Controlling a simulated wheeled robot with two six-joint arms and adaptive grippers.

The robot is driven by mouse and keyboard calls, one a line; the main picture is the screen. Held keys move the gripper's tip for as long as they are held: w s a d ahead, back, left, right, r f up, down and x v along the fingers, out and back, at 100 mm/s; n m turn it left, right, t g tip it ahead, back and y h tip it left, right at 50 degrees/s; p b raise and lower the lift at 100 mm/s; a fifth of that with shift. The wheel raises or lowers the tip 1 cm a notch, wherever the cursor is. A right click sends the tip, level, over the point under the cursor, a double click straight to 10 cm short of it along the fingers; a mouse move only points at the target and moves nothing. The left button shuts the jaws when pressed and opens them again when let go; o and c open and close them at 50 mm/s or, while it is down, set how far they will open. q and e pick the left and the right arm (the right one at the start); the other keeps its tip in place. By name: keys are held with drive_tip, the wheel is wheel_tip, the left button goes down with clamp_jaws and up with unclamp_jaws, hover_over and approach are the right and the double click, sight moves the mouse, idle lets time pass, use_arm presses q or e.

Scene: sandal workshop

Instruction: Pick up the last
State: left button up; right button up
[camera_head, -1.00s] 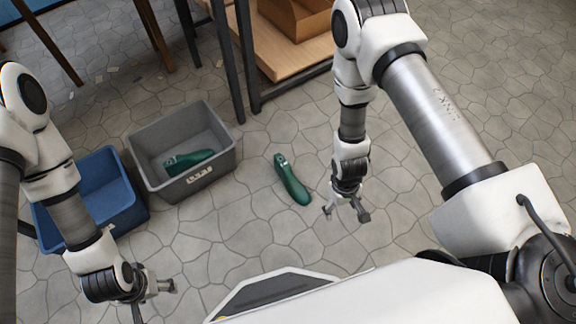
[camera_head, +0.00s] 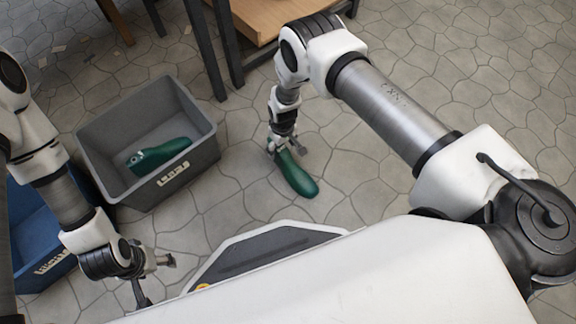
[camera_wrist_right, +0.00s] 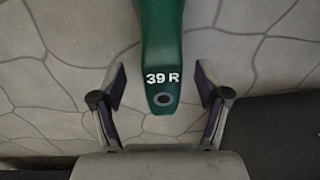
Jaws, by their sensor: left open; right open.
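A green shoe last (camera_head: 297,176) lies on the stone floor. In the right wrist view its end (camera_wrist_right: 162,62) is marked "39 R" and has a dark round hole. My right gripper (camera_head: 287,150) is open over that end; in the wrist view the gripper's fingers (camera_wrist_right: 162,88) stand on either side of it, with gaps. A second green last (camera_head: 165,154) lies inside the grey bin (camera_head: 187,176). My left gripper (camera_head: 155,278) is open and empty in front of the bins.
A blue bin (camera_head: 30,262) stands left of the grey bin, partly behind my left arm. A wooden bench shelf with dark legs (camera_head: 222,45) is at the back. Floor (camera_head: 370,200) right of the last is clear.

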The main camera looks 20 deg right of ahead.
drive_tip(key=f+b, duration=0.2)
drive_tip(key=f, duration=0.1)
drive_tip(key=f+b, duration=0.1)
drive_tip(key=f, duration=0.1)
drive_tip(key=shift+w+a+f, duration=0.1)
drive_tip(key=shift+w+a, duration=0.05)
drive_tip(key=shift+a, duration=0.1)
drive_tip(key=shift+r, duration=0.2)
drive_tip(key=c, duration=1.2)
use_arm(q)
wheel_tip(320, 180, down, 4)
drive_tip(key=shift+r, duration=0.15)
drive_tip(key=shift+r, duration=0.15)
use_arm(e)
drive_tip(key=shift+r, duration=0.1)
